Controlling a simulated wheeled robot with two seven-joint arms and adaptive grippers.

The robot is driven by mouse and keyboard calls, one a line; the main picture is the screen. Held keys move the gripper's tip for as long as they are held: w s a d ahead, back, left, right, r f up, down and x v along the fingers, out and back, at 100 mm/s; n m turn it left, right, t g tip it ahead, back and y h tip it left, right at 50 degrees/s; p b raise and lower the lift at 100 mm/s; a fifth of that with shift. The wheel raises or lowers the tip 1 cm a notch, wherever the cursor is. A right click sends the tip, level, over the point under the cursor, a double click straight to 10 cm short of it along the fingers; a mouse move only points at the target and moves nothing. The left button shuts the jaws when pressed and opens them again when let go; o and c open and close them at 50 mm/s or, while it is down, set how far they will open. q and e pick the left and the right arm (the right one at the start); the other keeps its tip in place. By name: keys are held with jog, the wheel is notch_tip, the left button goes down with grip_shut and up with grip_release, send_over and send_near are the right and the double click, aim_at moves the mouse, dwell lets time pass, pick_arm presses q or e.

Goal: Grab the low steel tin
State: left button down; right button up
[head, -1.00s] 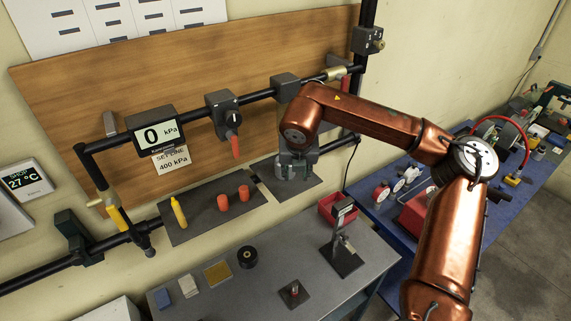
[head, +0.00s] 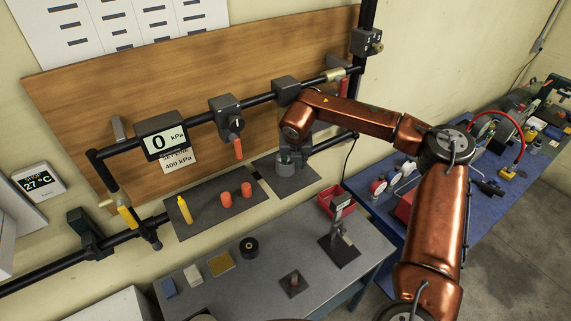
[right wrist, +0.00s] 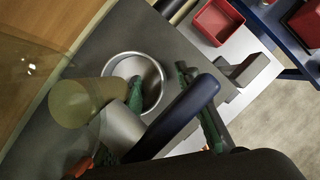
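The low steel tin is a round, open-topped grey metal tin (right wrist: 152,72) in the right wrist view. In the head view it is a small grey shape (head: 285,169) on the dark mat, partly hidden by my gripper. My right gripper (right wrist: 168,104) is open, with green-padded fingers. One fingertip shows across the tin's mouth and the other lies beyond its right side. I cannot tell whether either touches the tin. In the head view my right gripper (head: 290,153) is just above the tin. My left gripper is not in view.
A yellowish cylinder (right wrist: 82,103) is close left of the tin in the wrist view. A red bin (head: 328,203) is to the right. Black pipes (head: 262,96) run behind.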

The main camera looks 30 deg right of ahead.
grip_shut()
dwell(0.3)
dwell(0.3)
